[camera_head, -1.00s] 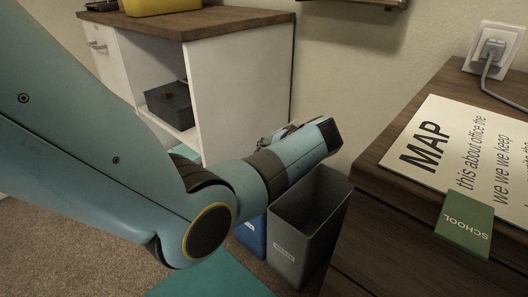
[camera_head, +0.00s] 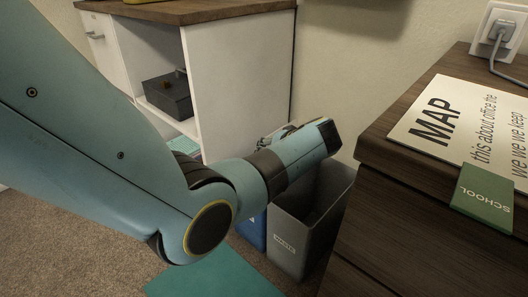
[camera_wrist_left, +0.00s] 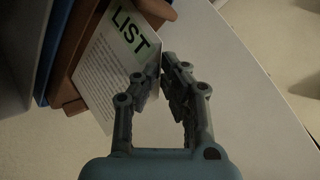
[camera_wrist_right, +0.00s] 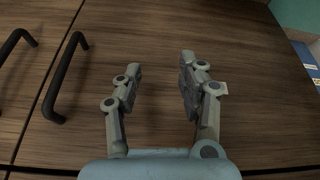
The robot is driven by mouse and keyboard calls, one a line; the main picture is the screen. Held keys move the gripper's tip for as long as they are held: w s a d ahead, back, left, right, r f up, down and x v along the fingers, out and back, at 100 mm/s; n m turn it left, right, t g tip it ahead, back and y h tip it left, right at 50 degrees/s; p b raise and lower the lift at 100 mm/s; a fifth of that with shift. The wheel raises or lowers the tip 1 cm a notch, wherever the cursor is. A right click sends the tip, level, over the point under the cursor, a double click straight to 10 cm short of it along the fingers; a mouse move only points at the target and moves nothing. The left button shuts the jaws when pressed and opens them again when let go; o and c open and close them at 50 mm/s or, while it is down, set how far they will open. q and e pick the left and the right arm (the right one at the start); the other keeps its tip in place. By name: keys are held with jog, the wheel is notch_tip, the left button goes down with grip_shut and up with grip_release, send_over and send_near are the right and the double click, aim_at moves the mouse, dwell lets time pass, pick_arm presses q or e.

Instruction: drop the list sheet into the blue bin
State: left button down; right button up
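The list sheet (camera_wrist_left: 120,60), white with a green band reading LIST, shows in the left wrist view. My left gripper (camera_wrist_left: 162,72) has its fingertips drawn together at the sheet's edge and appears shut on it. In the head view my left arm reaches over the bins and hides most of that gripper. The blue bin (camera_head: 250,233) stands on the floor below, mostly hidden by my arm and the grey bin. My right gripper (camera_wrist_right: 160,80) is open and empty, facing a dark wooden front.
A grey bin (camera_head: 293,250) stands right of the blue one. A dark wooden desk (camera_head: 400,225) at right bears a MAP sheet (camera_head: 455,125) and a green SCHOOL card (camera_head: 483,198). A white cabinet (camera_head: 240,75) stands behind. A brown object (camera_wrist_left: 72,70) is close behind the sheet.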

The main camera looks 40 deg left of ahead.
pick_arm(q)
jog(key=c, duration=1.4)
grip_release()
jog(key=w+v, duration=0.1)
jog(key=v, duration=0.6)
jog(key=shift+s+d+r, duration=0.2)
jog(key=shift+s, duration=0.25)
